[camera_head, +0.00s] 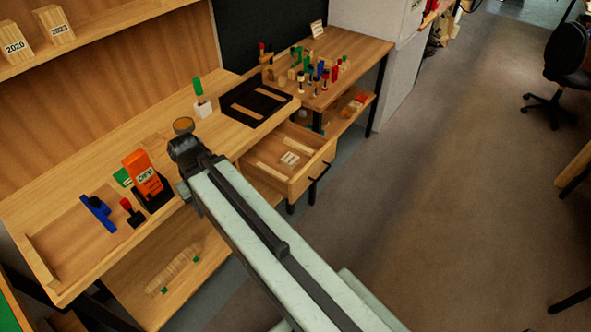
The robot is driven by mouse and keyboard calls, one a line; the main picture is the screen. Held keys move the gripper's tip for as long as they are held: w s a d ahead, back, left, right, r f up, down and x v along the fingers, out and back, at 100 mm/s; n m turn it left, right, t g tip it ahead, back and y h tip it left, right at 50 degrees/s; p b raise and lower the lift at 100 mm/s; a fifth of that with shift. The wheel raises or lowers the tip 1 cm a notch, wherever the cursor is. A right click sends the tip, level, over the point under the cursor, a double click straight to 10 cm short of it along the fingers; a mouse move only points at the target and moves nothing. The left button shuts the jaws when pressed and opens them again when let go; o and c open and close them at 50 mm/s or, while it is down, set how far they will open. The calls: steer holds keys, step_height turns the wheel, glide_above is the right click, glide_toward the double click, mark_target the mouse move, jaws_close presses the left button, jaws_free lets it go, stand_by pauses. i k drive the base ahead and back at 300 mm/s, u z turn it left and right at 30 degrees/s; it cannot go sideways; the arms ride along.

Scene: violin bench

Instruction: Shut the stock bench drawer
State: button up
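The stock bench drawer (316,167) stands pulled out under the right part of the wooden bench (225,85), with a dark handle (319,172) on its front. Inside lie light wooden strips and a small pale label card (289,158). My arm reaches in from the bottom right, and my gripper (186,150) is over the bench's front edge, left of the drawer and apart from its handle. Its fingers are too small and dark to tell open from shut. A round brown-topped thing (183,125) shows at its far side; I cannot tell whether it is touched.
An orange box marked OFF (145,178), a blue tool (98,212) and a red-handled tool (131,212) are left of my gripper. A black mat (255,103) lies behind the drawer. A side table (345,50) carries many small pieces.

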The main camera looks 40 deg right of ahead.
mark_target(284, 154)
steer(key=z, duration=1.9)
steer(key=k, duration=1.35)
steer(key=u, duration=0.4)
steer(key=i, duration=1.5)
steer(key=k, duration=0.5)
steer(key=u, duration=0.05)
